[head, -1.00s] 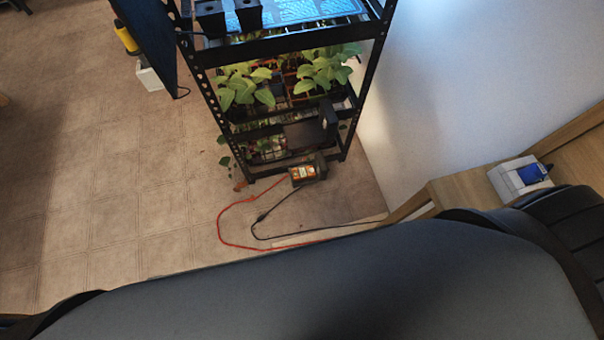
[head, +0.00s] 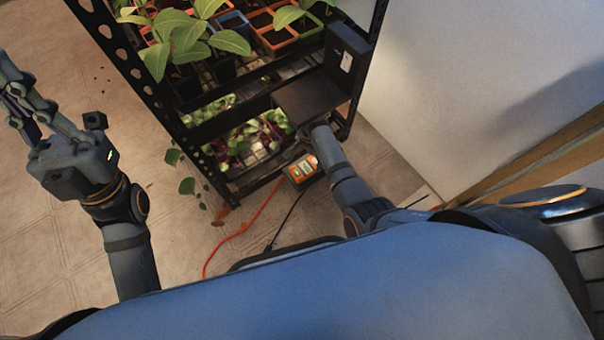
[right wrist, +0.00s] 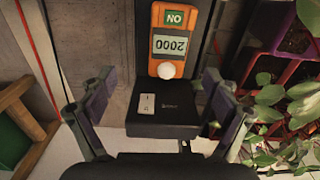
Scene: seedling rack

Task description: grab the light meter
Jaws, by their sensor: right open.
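In the right wrist view the light meter (right wrist: 172,45) is orange, with a lit display and a white dome at its lower end. It lies in front of a dark surface, beyond a black box (right wrist: 160,108). My right gripper (right wrist: 163,93) is open and empty. Its fingers are spread on both sides of the box, with the meter past the fingertips. In the head view my right arm reaches toward the rack, and its fingers are hard to make out. I cannot pick out the meter surely there.
The black rack (head: 140,75) holds plants and coloured pots. An orange-faced device (head: 302,171) with a red cable (head: 243,231) is below.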

